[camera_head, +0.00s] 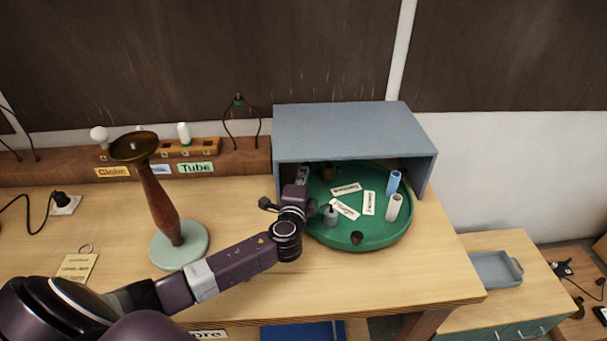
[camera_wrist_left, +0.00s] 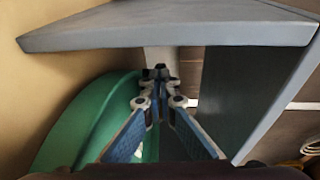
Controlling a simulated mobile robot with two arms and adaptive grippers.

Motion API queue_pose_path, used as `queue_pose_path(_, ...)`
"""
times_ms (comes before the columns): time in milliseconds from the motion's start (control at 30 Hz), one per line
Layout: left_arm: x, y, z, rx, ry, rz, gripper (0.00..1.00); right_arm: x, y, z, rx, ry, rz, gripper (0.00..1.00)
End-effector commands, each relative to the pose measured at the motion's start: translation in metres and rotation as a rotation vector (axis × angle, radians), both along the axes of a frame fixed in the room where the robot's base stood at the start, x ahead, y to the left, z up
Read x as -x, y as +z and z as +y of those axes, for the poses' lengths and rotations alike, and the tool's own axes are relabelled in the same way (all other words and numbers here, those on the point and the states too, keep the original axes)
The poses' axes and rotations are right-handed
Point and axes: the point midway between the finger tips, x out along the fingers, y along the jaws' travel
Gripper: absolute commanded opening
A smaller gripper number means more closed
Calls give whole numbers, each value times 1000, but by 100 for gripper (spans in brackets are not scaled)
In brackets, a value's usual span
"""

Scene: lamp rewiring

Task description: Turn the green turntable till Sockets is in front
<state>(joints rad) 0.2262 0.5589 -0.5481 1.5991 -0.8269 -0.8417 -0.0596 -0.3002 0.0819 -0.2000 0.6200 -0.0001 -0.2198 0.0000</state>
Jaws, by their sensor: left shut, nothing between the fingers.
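The green turntable (camera_head: 385,237) stands partly under a grey-blue shelf box on the table. It also shows in the wrist view (camera_wrist_left: 62,140) at left. White labels (camera_head: 369,203) lie on its middle; their words are too small to read surely. Around its rim stand a blue cylinder (camera_head: 393,181), a white cylinder (camera_head: 393,207), a grey fitting (camera_head: 330,215) and a dark cup-like piece (camera_head: 356,238). My left gripper (camera_head: 303,173) is shut and empty at the turntable's left rear, inside the box opening. Its fingers (camera_wrist_left: 160,78) meet in the wrist view. I cannot tell whether they touch the turntable.
The grey-blue box (camera_head: 345,125) roofs the turntable's rear, with side walls close by. A brown lamp stand (camera_head: 165,205) on a pale green base is left of my arm. A wooden rack (camera_head: 200,148) with bulbs stands behind. A grey tray (camera_head: 493,268) sits on the right cabinet.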

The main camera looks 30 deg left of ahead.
Motion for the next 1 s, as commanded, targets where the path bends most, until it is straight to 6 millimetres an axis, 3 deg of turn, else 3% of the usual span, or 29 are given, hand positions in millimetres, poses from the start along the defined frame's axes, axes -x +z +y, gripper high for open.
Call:
queue_pose_path(500,-19,-1,3,-3,-254,0,0,0,-18,1,-1,0,0,40)
queue_pose_path(1000,-20,1,3,0,-271,0,0,0,-18,3,-3,-1,0,40)
